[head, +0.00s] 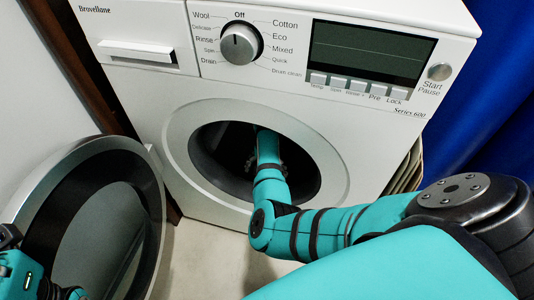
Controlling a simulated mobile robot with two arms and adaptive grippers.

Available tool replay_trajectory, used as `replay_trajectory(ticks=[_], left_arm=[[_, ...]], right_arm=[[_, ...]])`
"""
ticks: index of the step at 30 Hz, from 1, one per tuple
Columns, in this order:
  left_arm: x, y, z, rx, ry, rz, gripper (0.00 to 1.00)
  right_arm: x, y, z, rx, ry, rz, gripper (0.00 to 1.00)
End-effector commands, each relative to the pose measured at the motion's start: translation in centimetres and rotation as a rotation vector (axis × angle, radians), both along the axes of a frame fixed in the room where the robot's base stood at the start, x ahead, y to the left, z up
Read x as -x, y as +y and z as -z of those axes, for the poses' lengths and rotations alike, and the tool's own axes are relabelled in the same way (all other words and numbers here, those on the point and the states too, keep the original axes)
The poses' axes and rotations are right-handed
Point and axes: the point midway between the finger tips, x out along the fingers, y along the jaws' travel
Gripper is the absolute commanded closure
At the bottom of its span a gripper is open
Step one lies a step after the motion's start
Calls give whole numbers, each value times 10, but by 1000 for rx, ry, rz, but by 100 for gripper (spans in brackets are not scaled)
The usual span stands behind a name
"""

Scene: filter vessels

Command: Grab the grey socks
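No grey socks can be made out. The washing machine (180,130) stands in front of me with its round opening (215,160) uncovered. My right arm comes in from the right and reaches through the opening into the dark drum. My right gripper is hidden inside it. A small greyish patch shows beside the arm in the drum, too dark to identify. Part of my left arm shows at the lower left corner, by the door; its gripper fingers are not visible.
The machine's round door (150,190) is swung open to the left, between my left arm and the opening. A basket-like thing (407,172) stands right of the machine, before a blue curtain (500,110). Pale floor (205,260) shows below.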

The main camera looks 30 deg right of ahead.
Motion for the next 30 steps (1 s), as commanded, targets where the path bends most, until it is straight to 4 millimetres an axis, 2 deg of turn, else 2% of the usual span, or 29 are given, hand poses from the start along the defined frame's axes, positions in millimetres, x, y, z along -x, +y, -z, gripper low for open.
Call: replay_trajectory(ticks=[5, 16, 30], left_arm=[[0, 0, -1, 0, 0, 0, 100], [0, 0, 0, 1, 0, 1, 100], [0, 1, 0, 1, 24, 0, 100]], right_arm=[[0, 0, -1, 1, -1, 0, 1], [0, 0, -1, 1, -1, 0, 50], [0, -1, -9, 1, -1, 0, 51]])
